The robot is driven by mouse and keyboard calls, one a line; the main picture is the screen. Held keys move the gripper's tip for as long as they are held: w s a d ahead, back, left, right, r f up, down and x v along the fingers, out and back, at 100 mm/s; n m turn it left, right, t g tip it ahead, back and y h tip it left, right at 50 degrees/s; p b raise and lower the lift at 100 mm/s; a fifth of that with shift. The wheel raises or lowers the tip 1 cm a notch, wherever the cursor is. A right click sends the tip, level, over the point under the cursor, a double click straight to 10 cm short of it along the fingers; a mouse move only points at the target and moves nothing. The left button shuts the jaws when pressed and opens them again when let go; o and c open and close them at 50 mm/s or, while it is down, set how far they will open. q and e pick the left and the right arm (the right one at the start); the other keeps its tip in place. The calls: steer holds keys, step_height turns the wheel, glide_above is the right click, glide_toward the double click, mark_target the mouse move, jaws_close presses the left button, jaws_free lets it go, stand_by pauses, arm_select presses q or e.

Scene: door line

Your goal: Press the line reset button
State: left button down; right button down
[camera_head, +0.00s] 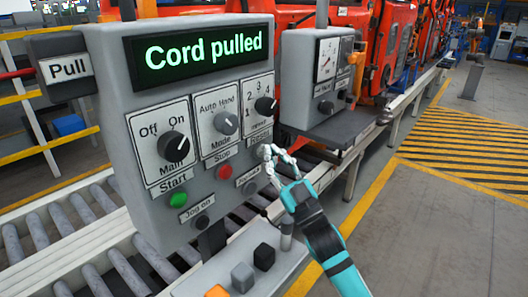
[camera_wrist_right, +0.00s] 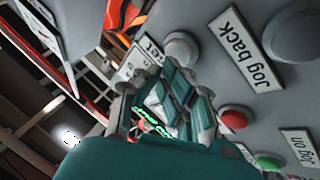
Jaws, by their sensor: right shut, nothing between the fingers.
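The grey control panel (camera_head: 105,65) carries a green-lit display (camera_head: 200,50) reading "Cord pulled". The reset button (camera_head: 263,151) is a grey round button under the "Reset" label at the panel's right edge, partly hidden by my fingers. It also shows in the right wrist view (camera_wrist_right: 182,48), just beyond the fingertips. My right gripper (camera_head: 273,156) is shut and empty, its tips right at the button; I cannot tell whether they touch it. It fills the middle of the right wrist view (camera_wrist_right: 160,85). My left gripper is not in view.
The red stop button (camera_head: 224,172), green start button (camera_head: 178,199), jog back button (camera_head: 250,188) and jog on button (camera_head: 202,222) are close by. A "Pull" box (camera_head: 65,67) is at left. Rollers (camera_head: 60,225) run behind the panel.

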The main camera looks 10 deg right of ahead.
steer(key=shift+w+a, duration=0.4)
steer(key=shift+w, duration=0.05)
stand_by(1.0)
steer(key=shift+s+d, duration=0.65)
steer(key=shift+s, duration=0.15)
steer(key=s+d, duration=0.1)
steer(key=s, duration=0.1)
steer(key=s+d+p, duration=0.1)
steer(key=s+d, duration=0.1)
steer(key=shift+p, duration=0.3)
steer(key=shift+f+h, duration=0.1)
steer(key=shift+h, duration=0.2)
stand_by(0.3)
